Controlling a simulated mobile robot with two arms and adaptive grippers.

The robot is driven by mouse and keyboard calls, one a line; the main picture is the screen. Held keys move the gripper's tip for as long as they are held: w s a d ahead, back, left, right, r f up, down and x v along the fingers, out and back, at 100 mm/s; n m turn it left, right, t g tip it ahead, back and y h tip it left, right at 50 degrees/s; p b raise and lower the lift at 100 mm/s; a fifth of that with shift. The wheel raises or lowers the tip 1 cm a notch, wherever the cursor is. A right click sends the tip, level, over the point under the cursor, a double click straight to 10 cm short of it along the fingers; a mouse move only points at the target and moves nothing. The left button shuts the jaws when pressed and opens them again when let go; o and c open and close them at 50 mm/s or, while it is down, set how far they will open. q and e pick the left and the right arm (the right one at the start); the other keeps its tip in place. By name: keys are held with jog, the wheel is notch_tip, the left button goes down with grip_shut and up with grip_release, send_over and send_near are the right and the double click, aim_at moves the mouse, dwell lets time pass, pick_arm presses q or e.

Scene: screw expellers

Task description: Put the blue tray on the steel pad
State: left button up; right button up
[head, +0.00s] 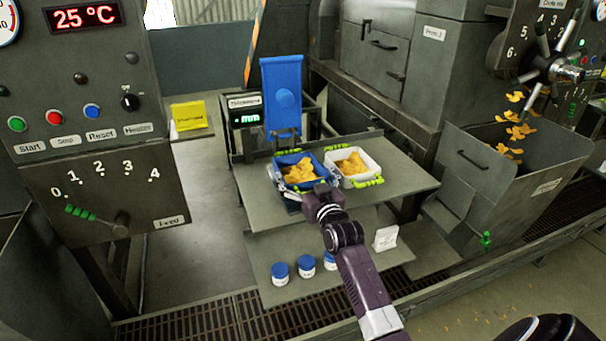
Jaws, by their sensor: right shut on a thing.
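The blue tray (311,184) holds yellow-orange flakes and is at the left of the upper grey shelf. My right gripper (302,193) is at its near edge, shut on the tray; my wrist hides part of the contact. I cannot tell whether the tray is lifted off the shelf. A steel pad cannot be made out for sure; a blue upright gauge (282,95) stands just behind the tray, with its foot partly hidden. My left gripper is not in view.
A white tray (374,170) with green handles and similar flakes stands right beside the blue tray. Blue-lidded jars (280,271) and a white card (386,238) are on the lower shelf. The upper shelf's right part (405,180) is clear.

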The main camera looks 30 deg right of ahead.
jog(key=shift+f, duration=0.25)
jog(key=o, duration=1)
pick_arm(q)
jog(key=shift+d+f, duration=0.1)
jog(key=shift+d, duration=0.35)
pick_arm(e)
jog(key=shift+o, duration=0.2)
jog(key=shift+s+r, duration=0.1)
jog(key=shift+r, duration=0.05)
jog(key=b+v, duration=0.1)
jog(key=v, duration=0.9)
jog(key=shift+s, duration=0.2)
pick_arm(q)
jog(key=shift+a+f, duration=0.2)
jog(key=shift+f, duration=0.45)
pick_arm(e)
jog(key=shift+s+a, duration=0.2)
jog(key=shift+s, duration=0.5)
